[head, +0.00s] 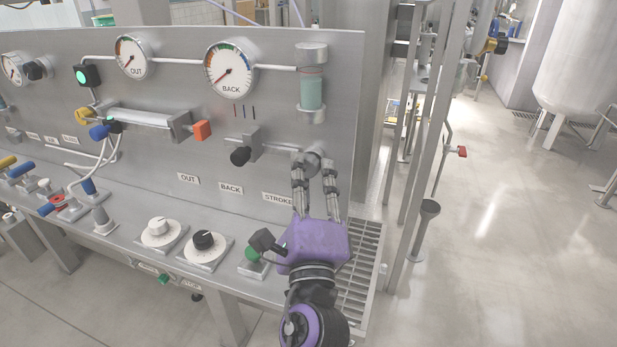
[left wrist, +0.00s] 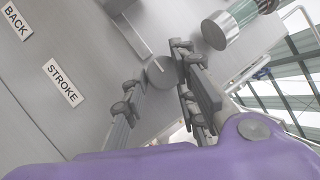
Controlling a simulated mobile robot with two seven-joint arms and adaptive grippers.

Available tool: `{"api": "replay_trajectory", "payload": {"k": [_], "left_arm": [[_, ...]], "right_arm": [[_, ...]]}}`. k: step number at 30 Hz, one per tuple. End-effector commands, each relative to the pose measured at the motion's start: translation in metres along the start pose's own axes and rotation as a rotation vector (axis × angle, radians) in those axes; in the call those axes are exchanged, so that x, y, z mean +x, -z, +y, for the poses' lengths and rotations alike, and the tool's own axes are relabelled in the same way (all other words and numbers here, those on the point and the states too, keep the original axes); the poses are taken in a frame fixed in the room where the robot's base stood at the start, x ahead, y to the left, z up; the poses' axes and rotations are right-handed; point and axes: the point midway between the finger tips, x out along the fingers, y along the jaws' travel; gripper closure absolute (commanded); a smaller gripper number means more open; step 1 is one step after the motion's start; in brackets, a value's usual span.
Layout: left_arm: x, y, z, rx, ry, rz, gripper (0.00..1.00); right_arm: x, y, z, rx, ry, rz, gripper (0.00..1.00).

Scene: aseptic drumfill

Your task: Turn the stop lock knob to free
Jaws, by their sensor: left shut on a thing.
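The stop lock knob appears to be the grey round knob (head: 313,159) on the front of the steel panel, above and right of the STROKE label. It also shows in the left wrist view (left wrist: 161,72). My left gripper (head: 314,168) has one finger on each side of this knob and is shut on it. Its purple body hangs below, over the ledge. The fingers cover part of the knob, and I cannot read any free or locked mark. My right gripper is in neither view.
The STROKE label (head: 277,199) is below left. Dials (head: 204,241) and a green button (head: 253,253) sit on the ledge near my wrist. Open floor lies right.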

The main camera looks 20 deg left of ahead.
Motion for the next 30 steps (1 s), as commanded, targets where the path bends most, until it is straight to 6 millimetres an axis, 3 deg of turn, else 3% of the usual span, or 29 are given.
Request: {"api": "replay_trajectory", "payload": {"k": [3, 4, 6, 22, 30], "left_arm": [[-0.001, 0.000, 0.009, 0.003, -0.019, -0.002, 1.00], [-0.001, 0.000, 0.009, 0.003, -0.019, -0.001, 0.71], [-0.001, 0.000, 0.009, 0.003, -0.019, -0.001, 0.62], [-0.004, 0.000, 0.004, 0.002, -0.008, 0.000, 0.61], [-0.047, 0.000, 0.005, 0.005, -0.013, 0.001, 0.61]], "right_arm": [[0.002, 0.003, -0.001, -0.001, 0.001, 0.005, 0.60], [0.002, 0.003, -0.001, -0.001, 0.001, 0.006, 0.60], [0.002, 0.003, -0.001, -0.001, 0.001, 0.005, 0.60], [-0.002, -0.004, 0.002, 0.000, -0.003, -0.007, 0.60], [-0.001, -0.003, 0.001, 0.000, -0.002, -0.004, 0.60]]}}
